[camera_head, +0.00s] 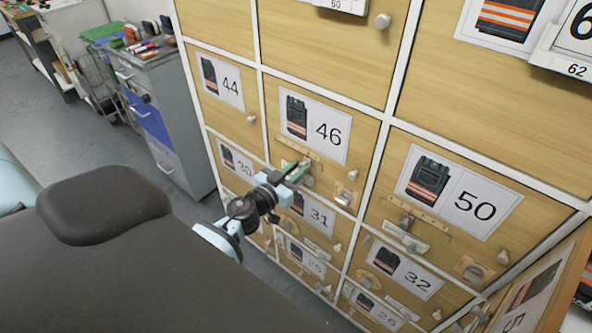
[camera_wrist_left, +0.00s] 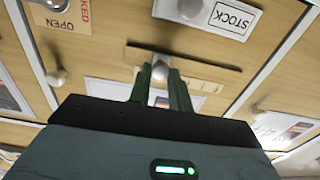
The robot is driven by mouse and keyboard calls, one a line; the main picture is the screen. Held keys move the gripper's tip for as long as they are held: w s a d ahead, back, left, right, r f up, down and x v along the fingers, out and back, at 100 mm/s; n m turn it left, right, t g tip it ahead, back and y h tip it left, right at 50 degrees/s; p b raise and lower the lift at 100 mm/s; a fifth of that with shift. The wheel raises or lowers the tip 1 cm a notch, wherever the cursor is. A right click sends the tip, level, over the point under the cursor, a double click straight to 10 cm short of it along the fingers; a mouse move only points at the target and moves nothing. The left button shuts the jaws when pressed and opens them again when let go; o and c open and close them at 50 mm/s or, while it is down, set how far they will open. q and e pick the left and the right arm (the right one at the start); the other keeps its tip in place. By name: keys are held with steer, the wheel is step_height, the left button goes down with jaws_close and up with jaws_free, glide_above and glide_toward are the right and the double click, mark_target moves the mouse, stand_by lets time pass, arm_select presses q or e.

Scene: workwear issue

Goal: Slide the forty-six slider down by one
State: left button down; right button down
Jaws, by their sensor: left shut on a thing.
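The forty-six door (camera_head: 270,115) is a wooden locker front with a picture card (camera_head: 315,130) showing a dark vest with orange stripes. A narrow slider strip (camera_head: 290,144) runs below the card. My left gripper (camera_head: 299,167) reaches it from below left, with its green fingers at the slider. In the left wrist view the fingers (camera_wrist_left: 161,80) are shut around the small grey slider knob (camera_wrist_left: 150,57), which sits on a dark slot. The fingers partly hide the knob, and its setting on the scale cannot be read. My right gripper is not in view.
Doors 44 (camera_head: 225,110), 50 (camera_head: 480,150), 31 and 32 surround it, with knobs and sliders sticking out. A STOCK label (camera_wrist_left: 233,18) and a round knob (camera_wrist_left: 191,7) lie close to my fingers. A grey drawer cabinet (camera_head: 185,120) stands at left.

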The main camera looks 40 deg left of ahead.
arm_select(q)
steer(key=shift+a, duration=0.15)
steer(key=shift+w+a, duration=0.15)
steer(key=shift+a, duration=1.1)
steer(key=c, duration=1.3)
jaws_free()
steer(key=s, duration=0.8)
steer(key=shift+a, duration=0.25)
